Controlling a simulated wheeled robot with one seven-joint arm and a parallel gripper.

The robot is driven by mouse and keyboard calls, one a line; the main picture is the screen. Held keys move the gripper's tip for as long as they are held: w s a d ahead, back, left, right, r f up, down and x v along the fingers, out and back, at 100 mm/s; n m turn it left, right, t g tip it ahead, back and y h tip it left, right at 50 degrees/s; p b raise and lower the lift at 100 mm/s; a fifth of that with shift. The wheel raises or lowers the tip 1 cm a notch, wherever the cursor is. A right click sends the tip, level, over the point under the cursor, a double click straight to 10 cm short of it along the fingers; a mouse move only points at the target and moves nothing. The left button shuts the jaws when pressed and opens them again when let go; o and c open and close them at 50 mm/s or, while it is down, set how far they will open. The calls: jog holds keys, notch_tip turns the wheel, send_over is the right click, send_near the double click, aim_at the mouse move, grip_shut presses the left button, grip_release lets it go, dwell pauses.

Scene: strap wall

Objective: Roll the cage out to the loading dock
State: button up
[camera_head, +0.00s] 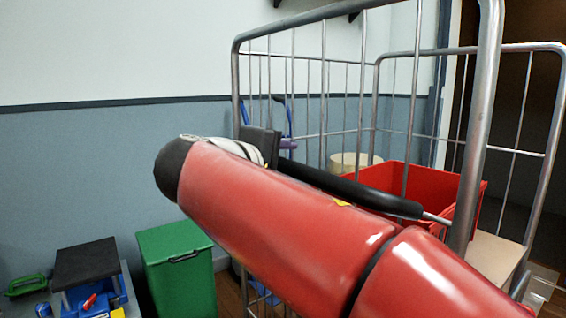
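The cage (323,70), a roll cage of grey metal tubes and thin wire bars, stands at the middle and right. A red crate (468,195) and a pale round item (345,160) show behind its bars. My red arm crosses in front of the cage's lower part and hides much of it. A dark blocky part beyond my arm seems to be my gripper (270,148), near the cage's left side. Its fingers are not clear, so I cannot tell whether it is open or touching the cage. A black bar (350,188) slants behind my arm.
A green bin (178,270) stands at lower left, near the wall. Left of it is a container of blue and red items under a dark lid (86,262). A green item (27,285) is at the left edge. A dark opening (530,95) lies at the right, beyond the cage.

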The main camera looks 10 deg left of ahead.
jog(key=shift+c, duration=0.3)
grip_shut()
